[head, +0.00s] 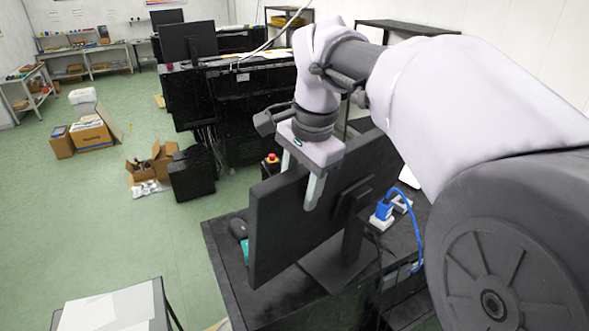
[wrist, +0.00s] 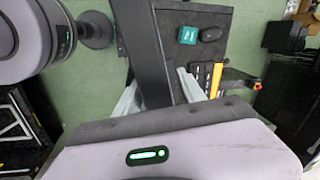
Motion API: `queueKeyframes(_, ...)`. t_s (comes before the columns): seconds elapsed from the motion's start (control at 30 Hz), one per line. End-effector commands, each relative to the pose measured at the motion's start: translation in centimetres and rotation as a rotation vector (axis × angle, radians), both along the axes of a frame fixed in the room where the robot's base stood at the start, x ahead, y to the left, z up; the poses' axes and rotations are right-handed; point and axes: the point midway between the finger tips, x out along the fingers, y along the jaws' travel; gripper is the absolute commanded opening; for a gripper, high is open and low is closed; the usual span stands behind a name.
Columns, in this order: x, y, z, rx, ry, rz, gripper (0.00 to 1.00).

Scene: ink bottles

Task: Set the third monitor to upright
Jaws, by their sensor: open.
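A black monitor (head: 276,232) stands on the near black desk, on a stand (head: 346,240), with its back partly facing the head camera and its panel leaning. Two other monitors, one (head: 190,42) on the middle desk and one (head: 166,17) farther back, show small. I cannot tell which is counted as third. My gripper (head: 300,186) points down at the near monitor's top edge, open, with a finger on each side of the panel. In the wrist view the monitor (wrist: 148,55) is a dark bar between the fingers (wrist: 158,95). Whether either finger touches it is unclear.
The near desk (head: 222,262) also holds a mouse (wrist: 211,34), a teal item (wrist: 188,35) and a blue plug with cable (head: 382,212). Cardboard boxes (head: 90,134) lie on the green floor. A white-topped table (head: 110,310) stands at the lower left.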

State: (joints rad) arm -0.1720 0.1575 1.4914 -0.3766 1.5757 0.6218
Motion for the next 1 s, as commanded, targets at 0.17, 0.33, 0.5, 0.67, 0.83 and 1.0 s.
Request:
queueKeyframes(0.17, 0.00, 0.00, 0.05, 0.000, 0.000, 0.000, 0.41)
queueKeyframes(0.33, -0.01, -0.01, 0.06, 0.000, 0.000, 0.000, 0.08)
queueKeyframes(0.5, -0.01, -0.01, 0.07, 0.000, 0.000, 0.000, 0.00)
queueKeyframes(0.67, 0.00, -0.02, 0.07, 0.000, 0.000, 0.000, 0.00)
queueKeyframes(0.83, 0.00, -0.02, 0.07, 0.000, 0.000, 0.000, 0.00)
queueKeyframes(1.0, -0.01, -0.02, 0.08, 0.000, 0.000, 0.000, 0.00)
